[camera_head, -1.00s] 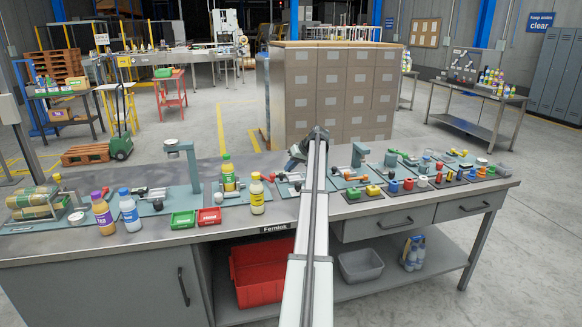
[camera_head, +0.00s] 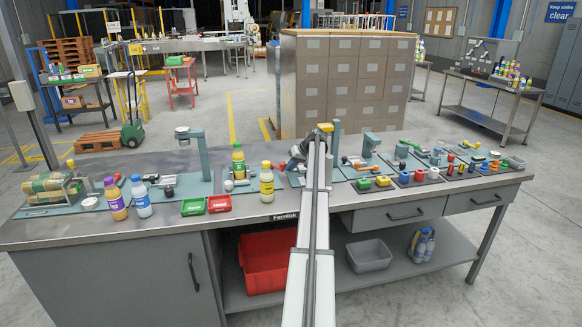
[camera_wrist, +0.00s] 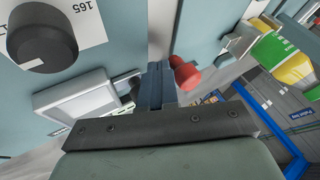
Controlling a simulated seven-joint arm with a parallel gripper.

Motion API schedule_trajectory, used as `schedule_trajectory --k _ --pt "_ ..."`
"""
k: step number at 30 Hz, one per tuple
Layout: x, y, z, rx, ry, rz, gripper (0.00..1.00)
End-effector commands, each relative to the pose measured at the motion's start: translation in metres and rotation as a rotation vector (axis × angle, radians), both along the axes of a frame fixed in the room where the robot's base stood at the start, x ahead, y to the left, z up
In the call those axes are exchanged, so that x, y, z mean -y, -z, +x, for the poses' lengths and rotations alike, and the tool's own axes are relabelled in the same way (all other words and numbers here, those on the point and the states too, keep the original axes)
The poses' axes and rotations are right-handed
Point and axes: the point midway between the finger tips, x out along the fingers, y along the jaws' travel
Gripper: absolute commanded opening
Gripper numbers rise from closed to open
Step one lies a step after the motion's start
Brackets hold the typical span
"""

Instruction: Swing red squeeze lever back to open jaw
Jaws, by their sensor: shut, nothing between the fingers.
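A red rounded lever end (camera_wrist: 185,73) shows in the wrist view, just right of my fingertips. I take it for the red squeeze lever; the jaw it works cannot be made out. My gripper (camera_wrist: 157,84) is shut, with its fingers together and empty. The fingers are right beside the red end; whether they touch it I cannot tell. In the head view my gripper (camera_head: 298,153) is low over the middle of the bench, partly hidden by my arm. The lever there cannot be told apart from other small red parts.
A black knob (camera_wrist: 45,42) on a teal panel and a pale grey block (camera_wrist: 75,100) are left of the fingers. The bench (camera_head: 130,240) carries several fixtures, a yellow-capped bottle (camera_head: 266,184), and green (camera_head: 193,207) and red (camera_head: 219,203) trays.

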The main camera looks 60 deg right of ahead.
Motion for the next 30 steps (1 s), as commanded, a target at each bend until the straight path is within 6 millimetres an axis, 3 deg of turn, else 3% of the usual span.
schedule_trajectory --k 17,30 --pt "-0.021 0.000 0.002 0.000 0.123 0.001 0.00" --pt "-0.057 0.000 0.015 0.000 0.400 0.001 0.00"
